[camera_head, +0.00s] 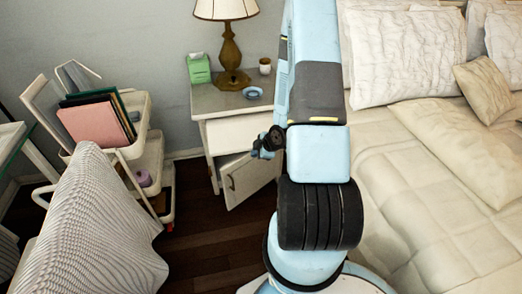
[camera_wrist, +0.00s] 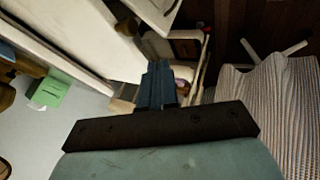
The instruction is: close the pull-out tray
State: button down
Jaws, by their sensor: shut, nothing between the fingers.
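The nightstand (camera_head: 222,101) stands against the wall beside the bed in the head view. A pale panel (camera_head: 232,133) shows just under its top and seems to be the pull-out tray; my arm hides its right part, so I cannot tell how far out it is. Below it, a cabinet door (camera_head: 248,178) stands ajar. My gripper (camera_head: 266,145) is in front of the pale panel, shut and empty; I cannot tell whether it touches. In the wrist view my gripper's fingers (camera_wrist: 160,78) are together, with a long pale surface (camera_wrist: 75,42) to their left.
A lamp (camera_head: 231,55), a green box (camera_head: 199,68), a blue dish (camera_head: 252,92) and a small cup (camera_head: 265,66) stand on the nightstand. A cart (camera_head: 150,150) with folders and a draped chair (camera_head: 95,225) are at left. The bed (camera_head: 440,205) fills the right. Dark floor (camera_head: 205,235) is clear between.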

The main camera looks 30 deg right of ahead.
jog(key=w+f, duration=0.4)
jog(key=w, duration=0.3)
jog(key=shift+f, duration=0.2)
